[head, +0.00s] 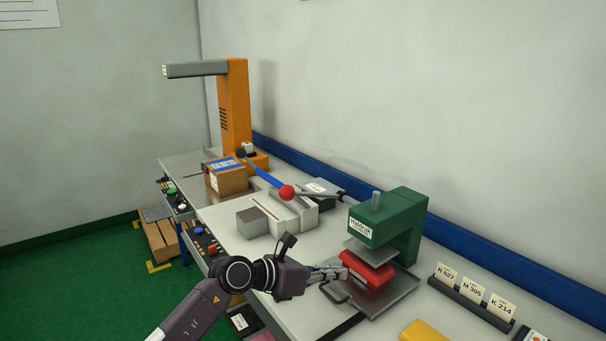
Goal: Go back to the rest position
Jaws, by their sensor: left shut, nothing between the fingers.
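My left arm comes in from the bottom left, and my left gripper (328,274) is over the workbench (312,317). Its fingers are shut and empty. The fingertips are close to a red block (368,269) on the tray of a green press (400,224); whether they touch it I cannot tell. The tray's black handle (334,293) is just below the fingers. My right gripper is not in view.
Behind stand a grey tape device with a blue lever and red knob (287,192), a cardboard box (226,178) and an orange column (234,108). A card rack (470,302) and a yellow block (423,331) are at right. A blue rail (459,246) runs along the wall.

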